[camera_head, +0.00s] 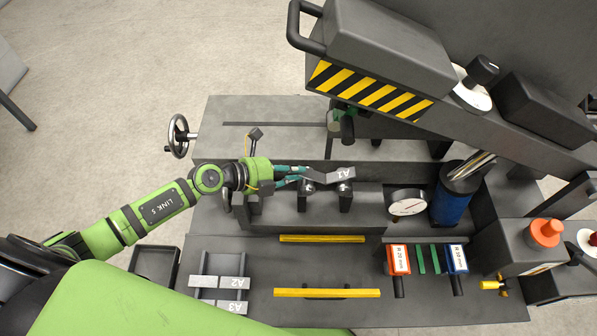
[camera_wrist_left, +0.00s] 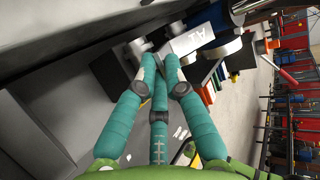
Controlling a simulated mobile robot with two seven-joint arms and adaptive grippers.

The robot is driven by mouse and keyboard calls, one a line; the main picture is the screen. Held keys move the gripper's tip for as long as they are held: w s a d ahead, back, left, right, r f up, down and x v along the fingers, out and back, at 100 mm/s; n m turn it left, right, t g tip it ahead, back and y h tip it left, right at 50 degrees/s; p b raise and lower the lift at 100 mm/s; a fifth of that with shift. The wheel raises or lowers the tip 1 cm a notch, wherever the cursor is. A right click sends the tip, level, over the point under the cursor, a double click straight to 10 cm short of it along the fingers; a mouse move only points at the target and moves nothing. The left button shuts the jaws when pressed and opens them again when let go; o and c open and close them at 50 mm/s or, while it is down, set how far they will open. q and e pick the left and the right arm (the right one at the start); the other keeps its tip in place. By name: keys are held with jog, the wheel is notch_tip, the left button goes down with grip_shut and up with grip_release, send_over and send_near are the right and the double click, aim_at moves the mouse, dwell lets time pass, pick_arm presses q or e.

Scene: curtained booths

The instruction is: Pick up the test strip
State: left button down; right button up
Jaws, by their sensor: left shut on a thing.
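The grey test strip marked A1 (camera_head: 345,173) is at the centre of the head view, above the two dark support blocks. It looks bent, with a kink near its middle. Whether it touches the supports I cannot tell. My left gripper (camera_head: 303,175) comes in from the left, with its teal fingers shut on the strip's left end. In the left wrist view the fingers (camera_wrist_left: 157,68) close together at the near end of the strip (camera_wrist_left: 190,41), partly hiding it. My right gripper is not in view.
Strips A2 (camera_head: 232,284) and A3 (camera_head: 233,308) lie in a rack at lower left, beside a dark open tray (camera_head: 155,263). A striped machine head (camera_head: 370,90) overhangs behind the strip. A dial gauge (camera_head: 407,203) and blue cup (camera_head: 452,205) stand to the right. Yellow bars (camera_head: 322,239) lie in front.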

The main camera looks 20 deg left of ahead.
pick_arm(q)
jog(key=r+p, duration=0.1)
jog(key=d+r+p, duration=0.1)
jog(key=r, duration=0.1)
jog(key=d+r+p, duration=0.1)
jog(key=r, duration=0.1)
jog(key=shift+d+r, duration=0.1)
jog(key=shift+d, duration=0.1)
jog(key=d+r+p, duration=0.4)
jog(key=d, duration=0.5)
jog(key=shift+w+r, duration=0.25)
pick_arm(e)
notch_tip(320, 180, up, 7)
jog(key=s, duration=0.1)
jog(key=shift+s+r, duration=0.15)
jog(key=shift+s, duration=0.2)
